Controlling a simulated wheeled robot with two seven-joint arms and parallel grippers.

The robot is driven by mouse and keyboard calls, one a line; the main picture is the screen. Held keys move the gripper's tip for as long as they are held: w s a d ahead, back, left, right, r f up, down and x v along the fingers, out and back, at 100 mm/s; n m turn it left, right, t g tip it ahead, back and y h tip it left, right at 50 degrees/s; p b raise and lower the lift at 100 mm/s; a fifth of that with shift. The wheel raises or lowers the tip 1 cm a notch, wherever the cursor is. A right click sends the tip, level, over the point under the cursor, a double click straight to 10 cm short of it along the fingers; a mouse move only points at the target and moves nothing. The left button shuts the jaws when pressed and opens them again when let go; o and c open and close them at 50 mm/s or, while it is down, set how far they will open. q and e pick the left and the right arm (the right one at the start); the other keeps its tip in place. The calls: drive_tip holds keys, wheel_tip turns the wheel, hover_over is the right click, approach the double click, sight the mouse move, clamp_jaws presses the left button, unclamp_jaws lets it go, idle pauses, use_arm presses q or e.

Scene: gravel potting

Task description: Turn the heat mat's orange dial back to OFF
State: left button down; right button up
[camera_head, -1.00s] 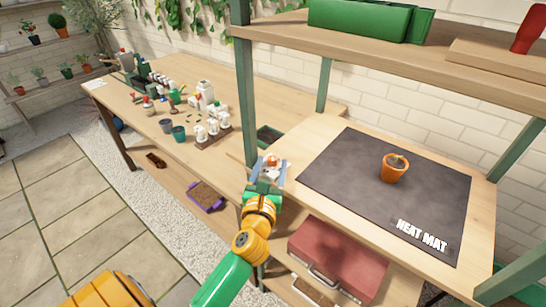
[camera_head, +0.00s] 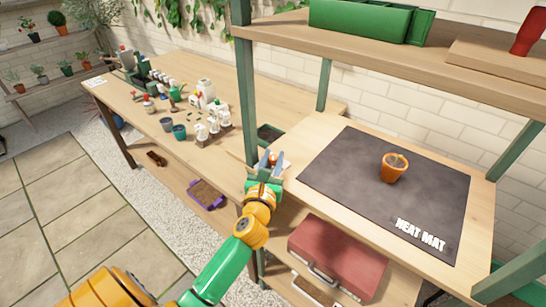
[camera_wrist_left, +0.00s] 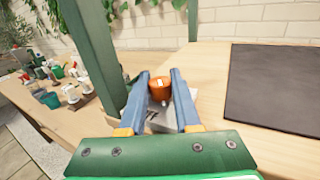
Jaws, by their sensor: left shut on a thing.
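The orange dial (camera_wrist_left: 160,92) with a pale mark on top sits on a light grey control box (camera_wrist_left: 160,122), beside the green post. My left gripper (camera_head: 271,160) is at the dial. In the left wrist view its two blue fingers (camera_wrist_left: 164,84) stand on either side of the dial and are shut on it. In the head view the fingers partly hide the dial and box. The dial's lettering cannot be read. The dark heat mat (camera_head: 335,185) lies flat to the right. My right gripper is not in view.
An orange pot (camera_head: 394,168) stands on the mat. A green post (camera_head: 246,100) rises just behind the dial, and a shelf (camera_head: 400,52) hangs above. A red case (camera_head: 338,256) is below the bench. Bottles and pots crowd the left bench.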

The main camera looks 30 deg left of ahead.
use_arm(q)
drive_tip(key=shift+r+m+t+h+p, duration=0.2)
drive_tip(key=shift+m+t+h+p, duration=0.1)
drive_tip(key=shift+m+h+p, duration=0.5)
drive_tip(key=shift+f+m+t+h+p, duration=0.1)
drive_tip(key=shift+m+t+h+p, duration=0.3)
drive_tip(key=shift+h, duration=0.7)
drive_tip(key=shift+f+m+h, duration=0.1)
drive_tip(key=shift+m+h, duration=0.6)
drive_tip(key=shift+h, duration=0.3)
drive_tip(key=shift+m+h, duration=0.9)
drive_tip(key=shift+h, duration=0.6)
drive_tip(key=c, duration=0.7)
unclamp_jaws()
drive_tip(key=shift+o, duration=0.4)
drive_tip(key=shift+d, duration=0.1)
